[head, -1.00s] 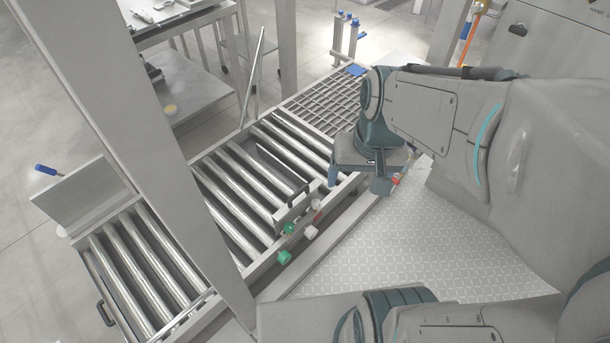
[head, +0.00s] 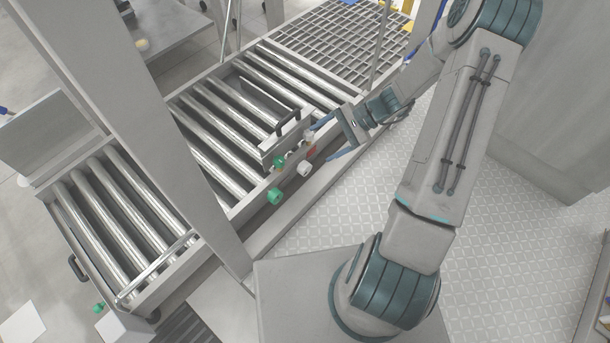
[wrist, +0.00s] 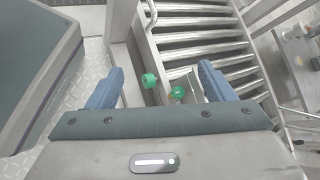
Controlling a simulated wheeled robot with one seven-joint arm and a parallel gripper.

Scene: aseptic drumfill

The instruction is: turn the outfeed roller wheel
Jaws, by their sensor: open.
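A roller conveyor (head: 212,133) runs diagonally through the head view. Small green knobs (head: 275,196) and white knobs (head: 304,168) stick out from its near side rail, with a small red part (head: 311,153) among them. I cannot tell which one is the outfeed roller wheel. My gripper (head: 333,139) is open and empty, just right of the knobs, its fingers pointing toward them. In the wrist view my gripper (wrist: 160,82) shows its two blue fingers spread wide. Two green knobs (wrist: 149,80) appear between them, apart from the fingers. The white knobs are not clearly visible there.
A plate with a black handle (head: 288,122) stands over the rollers behind the knobs. A grey upright post (head: 150,130) crosses the conveyor at left. A grating (head: 340,40) lies at the far end. Patterned floor (head: 480,220) is open to the right.

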